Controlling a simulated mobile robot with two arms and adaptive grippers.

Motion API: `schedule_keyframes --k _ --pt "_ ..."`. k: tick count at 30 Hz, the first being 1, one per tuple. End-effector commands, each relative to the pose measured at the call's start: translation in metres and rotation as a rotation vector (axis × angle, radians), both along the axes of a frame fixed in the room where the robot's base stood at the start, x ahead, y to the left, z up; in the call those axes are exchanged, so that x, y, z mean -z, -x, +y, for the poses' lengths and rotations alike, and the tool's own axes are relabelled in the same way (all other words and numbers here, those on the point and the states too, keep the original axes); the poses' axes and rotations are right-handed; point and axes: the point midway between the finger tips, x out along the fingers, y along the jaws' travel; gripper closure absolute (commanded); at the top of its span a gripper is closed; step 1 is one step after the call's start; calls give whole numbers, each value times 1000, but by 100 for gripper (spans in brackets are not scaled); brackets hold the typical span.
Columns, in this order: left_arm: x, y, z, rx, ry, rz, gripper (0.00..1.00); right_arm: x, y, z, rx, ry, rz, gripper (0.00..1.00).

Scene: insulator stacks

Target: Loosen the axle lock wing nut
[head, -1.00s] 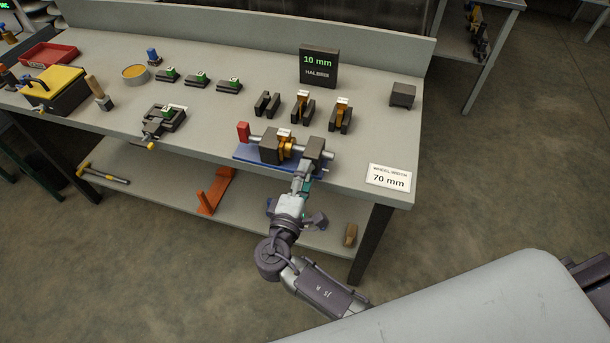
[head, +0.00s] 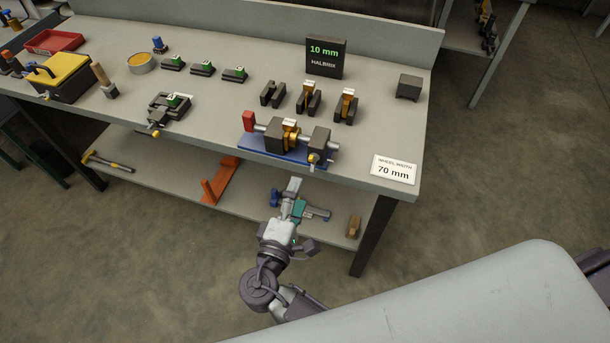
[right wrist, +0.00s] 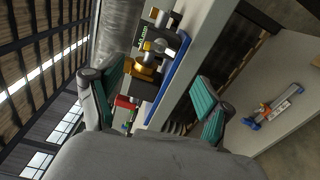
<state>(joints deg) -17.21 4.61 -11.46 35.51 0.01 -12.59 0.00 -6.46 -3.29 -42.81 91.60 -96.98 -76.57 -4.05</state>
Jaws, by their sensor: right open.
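The axle fixture has a blue base (head: 268,151), dark blocks, an orange-gold part (head: 290,136) between them and a red end piece (head: 249,121). The small brass wing nut (head: 313,160) sits on the front of the right dark block (head: 319,141). My right gripper (head: 307,199) is open and empty, in front of the table edge and below the fixture, apart from the nut. In the right wrist view its teal-padded fingers (right wrist: 157,98) are spread, with the fixture's blue base (right wrist: 170,80) beyond them. My left gripper is not in view.
A "70 mm" card (head: 394,170) lies right of the fixture. Slotted dark blocks (head: 308,98) and a "10 mm" sign (head: 325,58) stand behind it. A clamp-like tool (head: 168,110) lies left. The lower shelf holds an orange bracket (head: 220,181) and a wooden piece (head: 353,227).

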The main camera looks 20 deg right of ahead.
Motion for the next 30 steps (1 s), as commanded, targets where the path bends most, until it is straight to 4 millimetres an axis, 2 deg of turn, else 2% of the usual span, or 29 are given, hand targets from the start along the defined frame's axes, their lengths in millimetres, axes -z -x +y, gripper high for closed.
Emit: schedule_keyframes --k 3,9,26,29,30 --pt "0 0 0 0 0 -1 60 1 17 11 0 -1 2 21" --pt "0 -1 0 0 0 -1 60 0 30 20 0 -1 -1 21" --pt "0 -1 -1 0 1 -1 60 0 31 21 0 1 -1 21" --pt "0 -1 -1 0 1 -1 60 10 30 20 -8 -2 25 21" --pt "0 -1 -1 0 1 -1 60 20 29 19 -16 -6 52 21"
